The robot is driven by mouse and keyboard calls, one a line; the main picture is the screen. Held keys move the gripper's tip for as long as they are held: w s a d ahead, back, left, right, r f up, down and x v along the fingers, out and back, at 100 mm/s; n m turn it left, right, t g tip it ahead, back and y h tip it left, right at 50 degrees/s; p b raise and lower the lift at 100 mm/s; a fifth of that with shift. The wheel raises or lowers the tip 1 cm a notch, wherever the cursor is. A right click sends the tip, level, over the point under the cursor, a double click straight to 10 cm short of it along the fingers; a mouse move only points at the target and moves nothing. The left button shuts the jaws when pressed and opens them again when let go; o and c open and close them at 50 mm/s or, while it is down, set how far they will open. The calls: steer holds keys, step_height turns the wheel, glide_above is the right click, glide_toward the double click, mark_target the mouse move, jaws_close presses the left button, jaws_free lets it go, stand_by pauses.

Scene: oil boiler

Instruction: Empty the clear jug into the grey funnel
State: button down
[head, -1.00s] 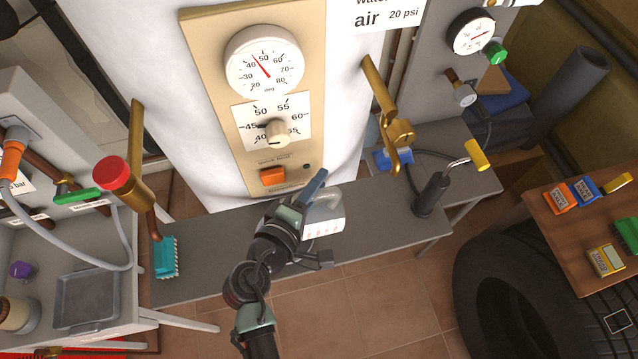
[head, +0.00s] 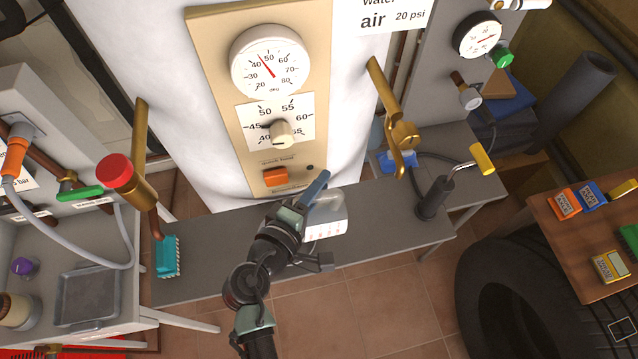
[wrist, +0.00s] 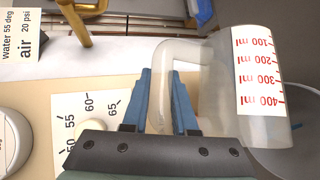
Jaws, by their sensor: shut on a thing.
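My gripper (head: 316,192), with blue fingers, is shut on the clear jug (head: 327,208) in front of the beige panel, above the grey bench. In the wrist view the fingers (wrist: 172,105) stand at the jug's handle side. The jug (wrist: 215,75) has a white label with red marks from 100 to 400 ml. It looks tilted; its contents cannot be made out. A grey rounded shape (wrist: 290,160) shows past the jug at the lower right of the wrist view; I cannot tell if it is the grey funnel. No funnel is clear in the head view.
The grey bench (head: 220,256) holds a teal brush (head: 168,255) at left and a black device with a yellow handle (head: 434,195) at right. Brass levers (head: 385,95) jut out beside the panel's dial (head: 281,132). A tyre (head: 485,250) stands lower right.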

steer(key=shift+s+a+n+t+h+b, duration=0.2)
steer(key=shift+a+n+t+b, duration=0.3)
steer(key=shift+b, duration=0.55)
steer(key=shift+s+a+n+t+h+b, duration=0.1)
steer(key=shift+s+a+n+h+b, duration=0.1)
steer(key=shift+a+b, duration=0.65)
stand_by(2.1)
steer(key=shift+d+r, duration=0.1)
steer(key=shift+d, duration=0.2)
